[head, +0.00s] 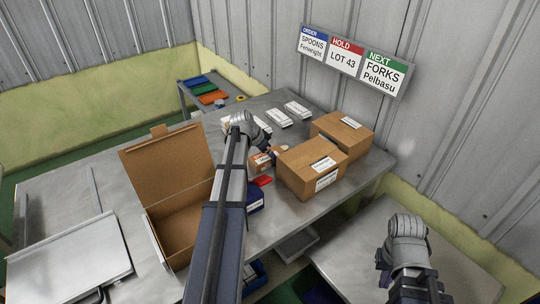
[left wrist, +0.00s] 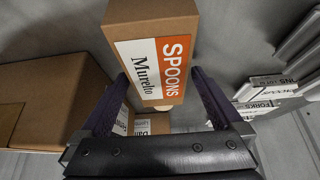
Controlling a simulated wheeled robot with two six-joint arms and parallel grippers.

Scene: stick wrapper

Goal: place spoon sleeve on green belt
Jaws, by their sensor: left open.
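A small brown carton labelled SPOONS Murelto in orange and white (left wrist: 155,65) fills the middle of the left wrist view. It also shows in the head view (head: 259,163), partly behind my left arm. My left gripper (left wrist: 160,76) is open, its fingers on either side of the carton's near end; contact cannot be told. In the head view the left gripper (head: 272,154) is beside it. White sleeves (head: 278,118) lie at the back of the table. A green strip (head: 201,87) lies on the side stand. My right gripper (head: 384,268) is at lower right, its jaws unclear.
Two larger cartons (head: 312,166) (head: 343,134) stand right of the small one. An open cardboard box (head: 168,165) is at left on the metal table (head: 112,172). Blue (head: 193,80) and orange (head: 212,97) strips flank the green one. A wall sign (head: 356,62) reads SPOONS, HOLD, FORKS.

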